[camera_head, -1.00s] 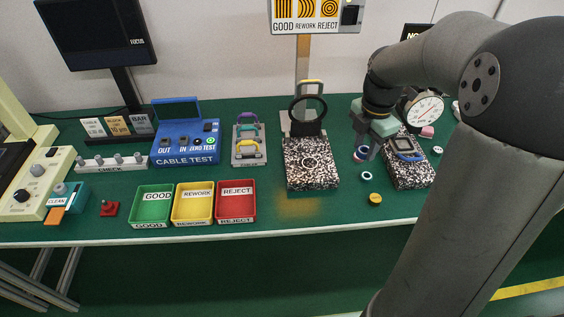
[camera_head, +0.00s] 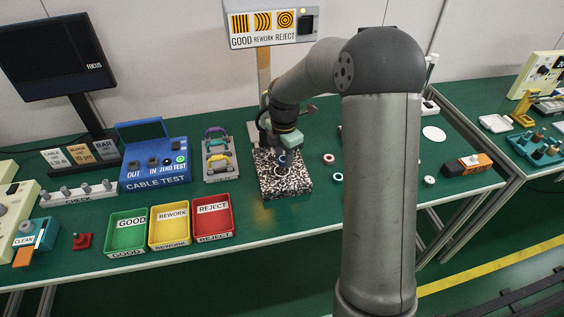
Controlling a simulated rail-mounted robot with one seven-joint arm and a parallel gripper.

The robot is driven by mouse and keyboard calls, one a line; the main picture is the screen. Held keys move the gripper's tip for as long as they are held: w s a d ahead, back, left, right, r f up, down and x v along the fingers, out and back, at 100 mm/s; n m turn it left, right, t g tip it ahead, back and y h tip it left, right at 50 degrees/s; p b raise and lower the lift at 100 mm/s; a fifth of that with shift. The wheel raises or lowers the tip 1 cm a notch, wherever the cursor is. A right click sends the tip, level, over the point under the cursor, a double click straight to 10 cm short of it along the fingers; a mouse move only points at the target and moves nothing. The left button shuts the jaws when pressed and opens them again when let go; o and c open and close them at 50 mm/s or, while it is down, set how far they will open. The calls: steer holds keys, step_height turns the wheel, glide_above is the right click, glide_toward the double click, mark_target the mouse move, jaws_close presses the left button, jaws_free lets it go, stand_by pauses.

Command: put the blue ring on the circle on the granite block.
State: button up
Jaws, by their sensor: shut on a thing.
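The speckled granite block (camera_head: 296,187) stands on the green bench near the middle of the head view. My gripper (camera_head: 282,162) is over the block, pointing down, and shut on the small blue ring (camera_head: 282,158). The ring is held at the fingertips, over the middle of the block's top. The gap between ring and block is too small to judge from here. The circle on the block cannot be made out behind the fingers and the ring.
Green (camera_head: 127,240), yellow (camera_head: 169,233) and red (camera_head: 213,224) trays stand at the front left. The blue cable tester (camera_head: 153,170) and a grey rack (camera_head: 217,160) stand left of the block. Small rings (camera_head: 328,159) lie to its right. My arm hides part of the bench.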

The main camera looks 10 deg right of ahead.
mark_target(282, 171)
steer(key=shift+w+a+f, duration=0.1)
steer(key=shift+a+f, duration=0.05)
steer(key=shift+f, duration=0.8)
steer(key=shift+w+a+f, duration=0.1)
steer(key=shift+f, duration=0.85)
steer(key=shift+f, duration=0.1)
steer(key=shift+f, duration=0.1)
steer(key=o, duration=1)
steer(key=shift+c, duration=0.2)
